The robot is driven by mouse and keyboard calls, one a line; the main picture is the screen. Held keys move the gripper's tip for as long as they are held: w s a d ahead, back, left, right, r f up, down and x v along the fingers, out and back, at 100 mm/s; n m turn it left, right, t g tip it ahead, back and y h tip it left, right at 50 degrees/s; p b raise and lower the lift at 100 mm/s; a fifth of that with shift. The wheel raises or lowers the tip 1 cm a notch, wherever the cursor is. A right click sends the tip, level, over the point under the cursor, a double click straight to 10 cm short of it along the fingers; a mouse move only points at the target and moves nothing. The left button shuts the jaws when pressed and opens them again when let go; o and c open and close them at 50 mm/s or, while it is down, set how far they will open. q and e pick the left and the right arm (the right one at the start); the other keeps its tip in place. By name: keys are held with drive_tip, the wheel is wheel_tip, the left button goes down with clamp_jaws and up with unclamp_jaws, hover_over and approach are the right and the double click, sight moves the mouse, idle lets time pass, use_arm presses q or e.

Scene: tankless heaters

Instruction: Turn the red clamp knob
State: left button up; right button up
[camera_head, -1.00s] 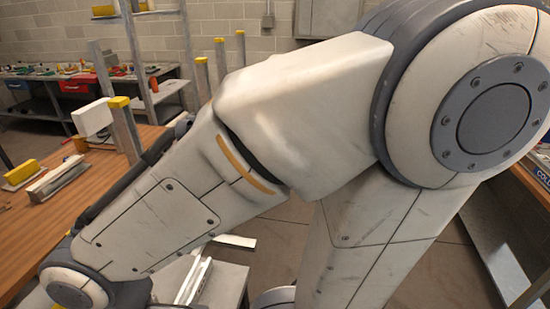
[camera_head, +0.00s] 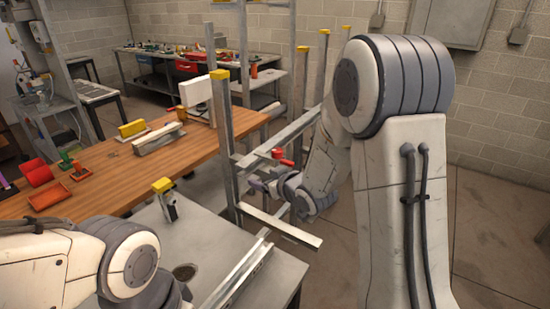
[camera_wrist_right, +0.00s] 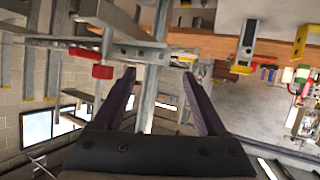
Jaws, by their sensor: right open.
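The red clamp knob (camera_head: 279,153) is small and sits by a metal post of the rack in the head view, with a red piece just below it. In the right wrist view, a red knob (camera_wrist_right: 103,72) and a second red part (camera_wrist_right: 84,53) show on a metal bar, left of the left finger. My right gripper (camera_wrist_right: 159,74) is open, with nothing between its dark fingers. In the head view my right gripper (camera_head: 258,185) is small, below and left of the knob, beside the post. My left arm enters at lower left; its gripper is out of view.
Upright metal posts (camera_head: 224,130) with yellow caps and crossbars crowd around my right gripper. A wooden bench (camera_head: 105,185) with red trays stands left. A grey table (camera_head: 205,240) with a yellow-topped clamp (camera_head: 165,198) is in front. Open floor lies right.

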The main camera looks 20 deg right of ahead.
sight(281, 155)
drive_tip(key=w+d+m+t+y+b, duration=0.1)
drive_tip(key=d+t, duration=0.4)
drive_tip(key=d, duration=0.4)
drive_tip(key=p+x, duration=0.1)
drive_tip(key=x, duration=0.3)
drive_tip(key=p+x, duration=0.2)
drive_tip(key=x, duration=0.3)
drive_tip(key=shift+w+d+r, duration=0.15)
drive_tip(key=shift+d+r, duration=0.05)
drive_tip(key=shift+w+a, duration=0.1)
drive_tip(key=shift+w, duration=0.35)
drive_tip(key=c, duration=1.1)
clamp_jaws()
